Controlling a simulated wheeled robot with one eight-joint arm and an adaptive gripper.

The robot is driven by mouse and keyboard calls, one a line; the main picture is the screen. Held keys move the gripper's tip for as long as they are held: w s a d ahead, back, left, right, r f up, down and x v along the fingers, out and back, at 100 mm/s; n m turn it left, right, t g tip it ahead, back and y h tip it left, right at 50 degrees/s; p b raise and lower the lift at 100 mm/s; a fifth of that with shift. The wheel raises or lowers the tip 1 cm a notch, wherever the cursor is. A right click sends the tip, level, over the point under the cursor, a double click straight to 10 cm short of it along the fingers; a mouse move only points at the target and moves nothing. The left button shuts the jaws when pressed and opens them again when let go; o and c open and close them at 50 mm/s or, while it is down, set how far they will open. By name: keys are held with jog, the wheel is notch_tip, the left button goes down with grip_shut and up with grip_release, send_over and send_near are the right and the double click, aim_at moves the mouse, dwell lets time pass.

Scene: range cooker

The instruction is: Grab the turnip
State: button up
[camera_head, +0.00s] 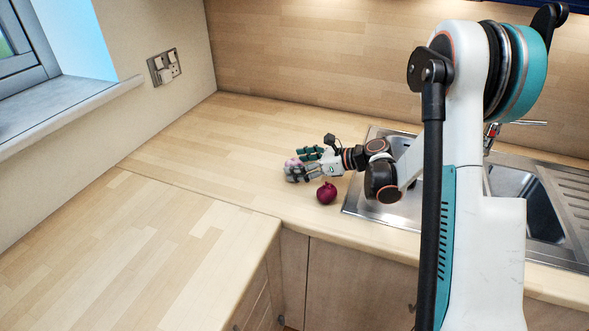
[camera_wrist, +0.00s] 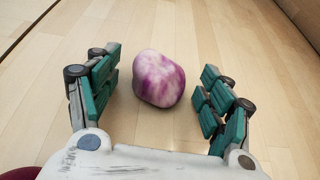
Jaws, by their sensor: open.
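The turnip (camera_wrist: 158,79) is white and purple and rests on the wooden worktop. In the wrist view it lies between the two sets of teal-padded fingers of my gripper (camera_wrist: 160,92), with a gap on both sides. In the head view the turnip (camera_head: 292,164) shows only in part, behind the fingers of my gripper (camera_head: 306,165). My gripper is open and empty, low over the worktop, with its fingers pointing left.
A dark red onion (camera_head: 326,193) sits on the worktop just in front of my gripper, close to it. Its edge shows at the lower left of the wrist view (camera_wrist: 20,173). A steel sink (camera_head: 357,200) lies to the right. The worktop (camera_head: 190,140) to the left is clear.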

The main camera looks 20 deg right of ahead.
jog(key=c, duration=1.2)
jog(key=shift+r, duration=0.1)
